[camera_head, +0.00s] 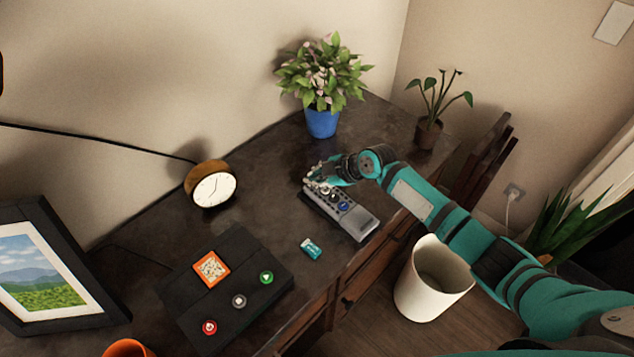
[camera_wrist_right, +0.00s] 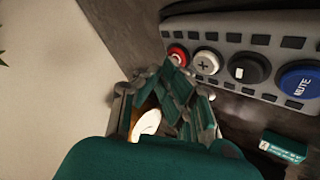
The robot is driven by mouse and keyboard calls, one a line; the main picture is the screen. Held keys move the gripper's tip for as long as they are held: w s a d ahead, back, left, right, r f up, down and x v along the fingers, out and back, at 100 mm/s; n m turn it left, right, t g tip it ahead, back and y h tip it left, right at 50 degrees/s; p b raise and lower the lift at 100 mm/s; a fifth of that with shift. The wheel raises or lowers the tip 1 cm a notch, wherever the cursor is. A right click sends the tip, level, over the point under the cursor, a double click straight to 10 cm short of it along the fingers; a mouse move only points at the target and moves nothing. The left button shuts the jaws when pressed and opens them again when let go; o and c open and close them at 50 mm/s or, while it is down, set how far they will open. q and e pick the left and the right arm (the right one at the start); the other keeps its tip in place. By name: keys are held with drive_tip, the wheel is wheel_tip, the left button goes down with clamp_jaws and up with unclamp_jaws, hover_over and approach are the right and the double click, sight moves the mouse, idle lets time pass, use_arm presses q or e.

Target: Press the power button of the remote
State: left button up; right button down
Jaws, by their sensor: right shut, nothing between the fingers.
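The grey remote (camera_head: 357,222) lies on the dark desk, running from the middle toward the lower right. In the right wrist view the remote (camera_wrist_right: 225,40) shows a red button (camera_wrist_right: 178,55) at its left end, then a plus button, a black button and a blue MUTE button. My right gripper (camera_head: 314,180) is shut and empty at the remote's far end. In the wrist view its fingertips (camera_wrist_right: 178,80) overlap the lower edge of the red button; I cannot tell whether they touch it. The power symbol is not readable. My left gripper is not in view.
A teal box (camera_head: 311,249) lies near the remote. A round clock (camera_head: 212,187), a black panel with buttons (camera_head: 215,305) and a picture frame (camera_head: 45,270) stand to the left. Two potted plants, one in a blue pot (camera_head: 321,122), stand behind. A white bin (camera_head: 430,280) is on the floor.

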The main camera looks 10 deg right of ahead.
drive_tip(key=shift+f, duration=0.2)
drive_tip(key=shift+r, duration=0.1)
idle(0.4)
drive_tip(key=shift+r+p, duration=0.45)
drive_tip(key=shift+r, duration=0.35)
wheel_tip(320, 180, up, 5)
drive_tip(key=p, duration=0.3)
drive_tip(key=shift+p, duration=0.35)
idle(0.4)
